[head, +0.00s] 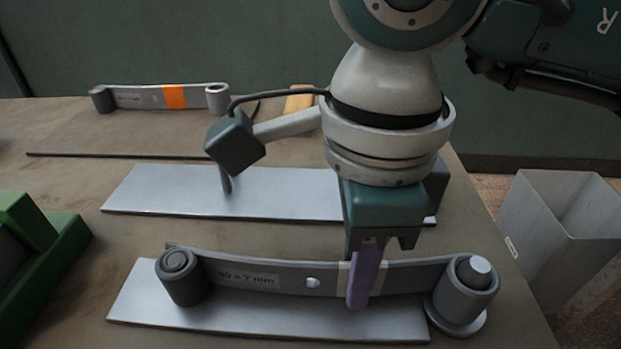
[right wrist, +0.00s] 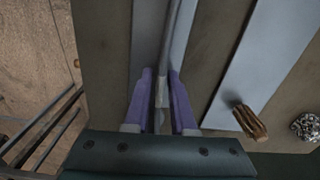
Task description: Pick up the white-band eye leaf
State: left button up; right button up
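The white-band eye leaf (head: 245,274) is a dark grey, slightly bowed strip with a rolled eye at each end and a pale cream band right of its middle. It stands on edge over a light metal plate (head: 250,322) at the front of the table. My right gripper (head: 362,278) points down at the band, one purple finger in front of the leaf. In the right wrist view the two purple fingers (right wrist: 163,95) stand on either side of the banded strip, with a small gap showing. The far finger is hidden in the head view. My left gripper is out of view.
An orange-band leaf (head: 174,96) stands at the back left. A green block (head: 60,250) is at the left edge, and a grey bin (head: 560,230) stands off the table's right side.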

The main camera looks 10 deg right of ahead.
grip_shut()
jog(key=shift+r, duration=0.15)
dwell(0.9)
